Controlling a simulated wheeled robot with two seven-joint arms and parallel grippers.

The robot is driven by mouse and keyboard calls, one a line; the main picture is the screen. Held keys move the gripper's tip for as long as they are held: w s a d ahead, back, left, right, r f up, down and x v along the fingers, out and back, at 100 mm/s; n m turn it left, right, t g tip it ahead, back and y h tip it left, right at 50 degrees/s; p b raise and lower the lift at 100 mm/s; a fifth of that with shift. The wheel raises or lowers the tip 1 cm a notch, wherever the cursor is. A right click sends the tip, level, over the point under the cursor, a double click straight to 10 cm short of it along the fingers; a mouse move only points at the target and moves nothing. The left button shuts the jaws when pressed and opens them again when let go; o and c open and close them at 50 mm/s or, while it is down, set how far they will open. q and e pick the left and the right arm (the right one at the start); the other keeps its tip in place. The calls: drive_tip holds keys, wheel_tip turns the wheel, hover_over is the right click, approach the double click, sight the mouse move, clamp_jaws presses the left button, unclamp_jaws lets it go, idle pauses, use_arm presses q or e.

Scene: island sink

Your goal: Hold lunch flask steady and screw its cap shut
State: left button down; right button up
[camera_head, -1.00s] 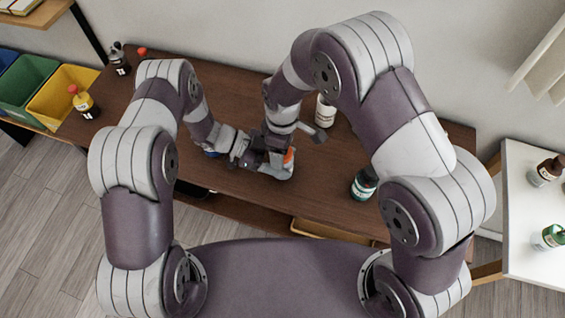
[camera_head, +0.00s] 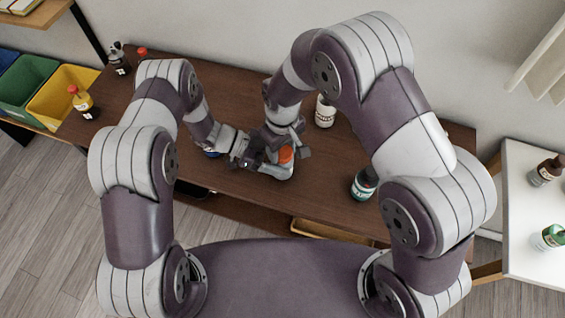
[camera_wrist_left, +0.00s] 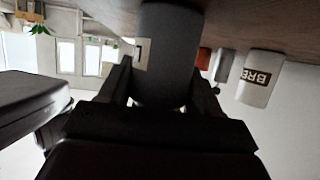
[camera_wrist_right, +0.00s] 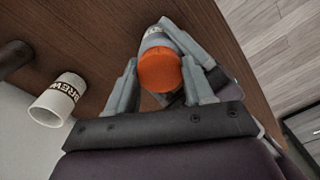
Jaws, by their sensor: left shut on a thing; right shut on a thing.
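The lunch flask (camera_wrist_left: 165,45) shows as a dark, shaded cylinder between the fingers of my left gripper (camera_wrist_left: 160,80) in the left wrist view. My left gripper is shut on its body. The orange cap (camera_wrist_right: 160,72) sits at the flask's end in the right wrist view, with part of the labelled body (camera_wrist_right: 157,36) behind it. My right gripper (camera_wrist_right: 161,82) is shut on the cap, one finger on each side. In the head view the cap (camera_head: 286,154) shows between my grippers, and most of the flask is hidden. The cap's seating on the thread cannot be seen.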

drive_tip(key=o, duration=1.2)
drive_tip(key=shift+c, duration=0.2)
drive_tip(key=shift+r, duration=2.3)
drive_tip(key=shift+c, duration=0.4)
drive_tip(key=shift+r+n, duration=0.15)
drive_tip(key=shift+n, duration=0.15)
wheel_tip(320, 180, up, 3)
drive_tip(key=n, duration=0.6)
drive_tip(key=shift+r, duration=0.1)
